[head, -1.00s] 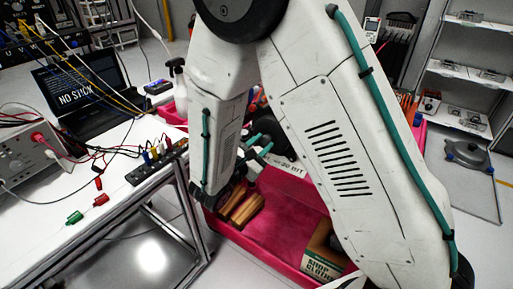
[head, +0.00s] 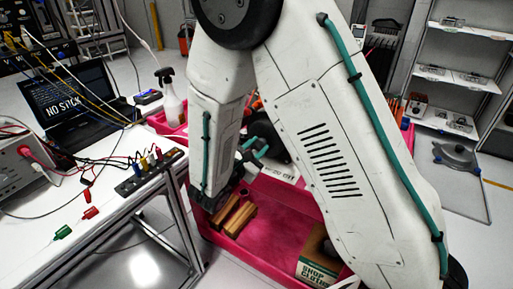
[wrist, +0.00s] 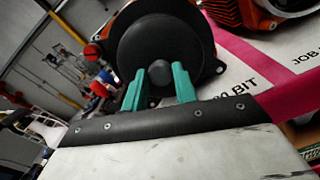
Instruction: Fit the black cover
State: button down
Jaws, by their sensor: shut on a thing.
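The black cover (wrist: 135,50) is a round dark disc with a small grey knob at its centre, large in the wrist view. My gripper (wrist: 160,75) has its two teal fingers on either side of that knob and is shut on it. In the head view my gripper (head: 252,150) is partly behind my arm, beside the dark round cover (head: 268,138) over the pink cart. A dark flange with a tab shows behind the cover's right edge in the wrist view. I cannot tell whether the cover is seated against it.
Orange finned housings (wrist: 235,12) stand close on the right in the wrist view. The pink cart (head: 270,225) holds wooden blocks (head: 235,218) and a shop cloths box (head: 315,258). A bench (head: 90,215) with cables stands left; a spray bottle (head: 169,98) is behind.

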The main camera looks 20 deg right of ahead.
jog(key=shift+w+d, duration=0.3)
jog(key=shift+d, duration=0.15)
dwell(0.3)
jog(key=c, duration=1)
grip_release()
jog(key=shift+c, duration=0.6)
jog(key=v, duration=0.7)
jog(key=shift+a, duration=0.2)
jog(key=shift+s, duration=0.15)
